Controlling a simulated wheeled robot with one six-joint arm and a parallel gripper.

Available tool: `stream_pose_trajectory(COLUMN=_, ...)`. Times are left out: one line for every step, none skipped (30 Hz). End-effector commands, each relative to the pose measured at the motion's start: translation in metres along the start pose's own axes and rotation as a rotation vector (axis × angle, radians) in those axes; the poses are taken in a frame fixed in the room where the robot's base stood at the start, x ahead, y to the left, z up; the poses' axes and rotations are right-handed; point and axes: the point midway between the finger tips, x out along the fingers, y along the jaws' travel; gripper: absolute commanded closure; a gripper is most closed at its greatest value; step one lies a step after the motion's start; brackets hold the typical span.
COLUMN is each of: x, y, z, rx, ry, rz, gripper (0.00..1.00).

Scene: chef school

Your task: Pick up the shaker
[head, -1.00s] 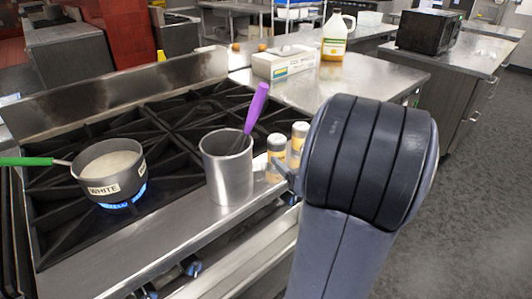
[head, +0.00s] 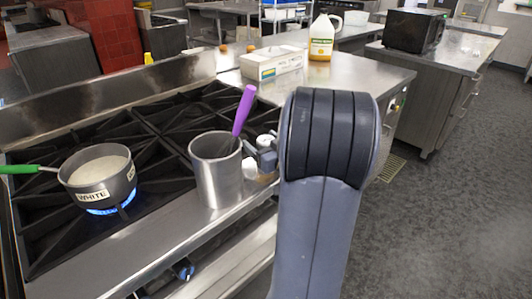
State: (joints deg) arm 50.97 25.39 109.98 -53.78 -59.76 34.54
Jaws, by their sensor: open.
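Two small shakers with pale caps stand close together on the stove's front ledge, just right of the steel canister. The nearer shaker (head: 250,167) is mostly covered by my gripper. The farther shaker (head: 265,141) shows mainly its cap. My gripper (head: 259,153) is open and sits right at the shakers, its jaws seen small and side-on. My own arm hides the area to the right. I cannot tell whether the fingers touch a shaker or which one lies between them.
The steel canister (head: 217,175) with a purple-handled utensil (head: 243,110) stands close left of my gripper. A pot marked WHITE (head: 100,178) sits over a lit blue flame. A white box (head: 272,64) and an oil jug (head: 322,38) stand on the counter behind.

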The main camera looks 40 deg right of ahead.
Motion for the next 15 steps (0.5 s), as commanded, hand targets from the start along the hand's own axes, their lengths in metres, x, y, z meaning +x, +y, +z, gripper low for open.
stream_pose_trajectory(x=-0.0002, y=0.0001, z=0.0000, rx=0.000, ry=0.000, rz=0.000, gripper=0.26)
stream_pose_trajectory(x=-0.0003, y=0.0000, z=0.0000, rx=0.000, ry=0.000, rz=0.000, gripper=0.26)
stream_pose_trajectory(x=-0.0003, y=0.0000, z=0.0000, rx=0.000, ry=0.000, rz=0.000, gripper=0.29)
stream_pose_trajectory(x=-0.0004, y=0.0000, z=0.0000, rx=0.000, ry=0.000, rz=0.000, gripper=0.31)
stream_pose_trajectory(x=-0.0004, y=0.0000, z=0.0000, rx=0.000, ry=0.000, rz=0.000, gripper=0.34)
stream_pose_trajectory(x=-0.0004, y=0.0000, z=0.0000, rx=0.000, ry=0.000, rz=0.000, gripper=0.37)
stream_pose_trajectory(x=-0.0005, y=0.0000, z=0.0000, rx=0.000, ry=0.000, rz=0.000, gripper=0.39)
stream_pose_trajectory(x=-0.0005, y=0.0000, z=0.0000, rx=0.000, ry=0.000, rz=0.000, gripper=0.42)
stream_pose_trajectory(x=-0.0005, y=0.0000, z=0.0000, rx=0.000, ry=0.000, rz=0.000, gripper=0.45)
stream_pose_trajectory(x=-0.0005, y=0.0000, z=0.0000, rx=0.000, ry=0.000, rz=0.000, gripper=0.48)
stream_pose_trajectory(x=-0.0005, y=0.0000, z=0.0000, rx=0.000, ry=0.000, rz=0.000, gripper=0.50)
stream_pose_trajectory(x=-0.0005, y=0.0000, z=0.0000, rx=0.000, ry=0.000, rz=0.000, gripper=0.53)
stream_pose_trajectory(x=-0.0006, y=0.0000, z=0.0000, rx=0.000, ry=0.000, rz=0.000, gripper=0.56)
stream_pose_trajectory(x=-0.0006, y=0.0000, z=0.0000, rx=0.000, ry=0.000, rz=0.000, gripper=0.58)
stream_pose_trajectory(x=-0.0006, y=0.0000, z=0.0000, rx=0.000, ry=0.000, rz=0.000, gripper=0.62)
